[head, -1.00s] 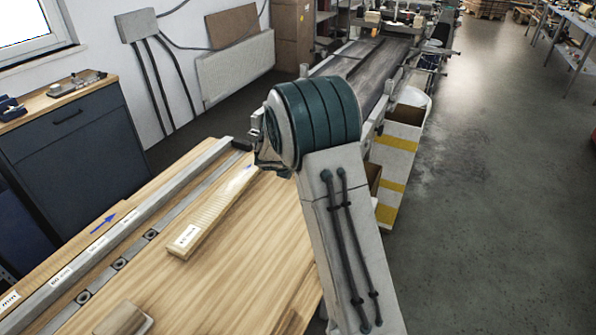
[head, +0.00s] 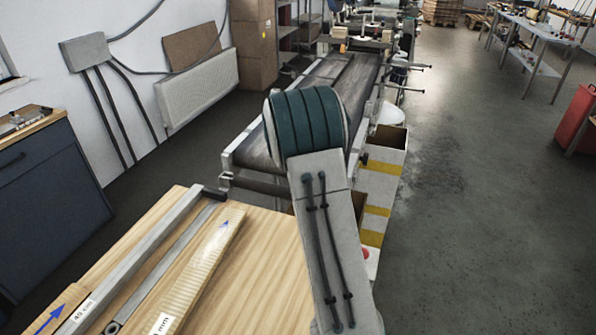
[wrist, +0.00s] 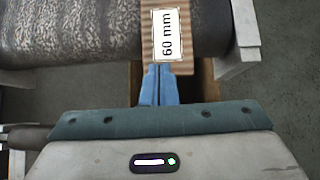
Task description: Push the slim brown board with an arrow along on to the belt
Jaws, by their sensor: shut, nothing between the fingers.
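In the wrist view a ribbed brown board (wrist: 190,55) with a "60 mm" label reaches in from the top, over the dark belt (wrist: 70,30). Its near end lies by the belt's near edge; no arrow shows on this part. My gripper (wrist: 158,70) is shut and empty, its blue fingertips at that near end, seemingly touching or under it. In the head view my arm hides the gripper and this board; the belt (head: 325,85) shows beyond. A ribbed pale board (head: 205,262) with a blue arrow and a label lies on the wooden table (head: 255,270).
A metal rail (head: 150,235) runs along the table, with another blue-arrowed board (head: 55,310) left of it. A yellow-striped box (head: 382,165) stands right of the belt's near end. Open floor (head: 470,200) lies to the right. A radiator (head: 197,88) is on the wall.

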